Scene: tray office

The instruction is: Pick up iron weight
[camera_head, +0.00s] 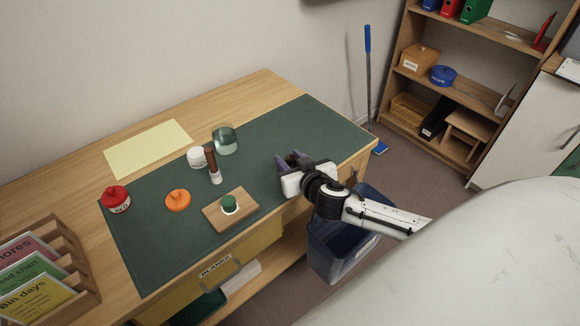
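I cannot tell for sure which thing is the iron weight; no plain grey iron piece shows. On the desk's left side stands a red rounded thing with a knob and a pale label (116,200). An orange, flat, round thing with a small knob (178,201) lies on the green mat (262,135). My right gripper (291,159) is over the mat's right part, right of these things and apart from them. Its dark fingers look spread, with nothing seen between them. The mat just under it is hidden. My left gripper is out of view.
A wooden board (243,208) bears a small green-topped thing (229,203). Behind it stand a white jar (196,158), a brown-handled upright thing (212,164) and a clear glass (226,142). A file rack (75,252) stands left. A blue bin (330,262) is below the desk's edge.

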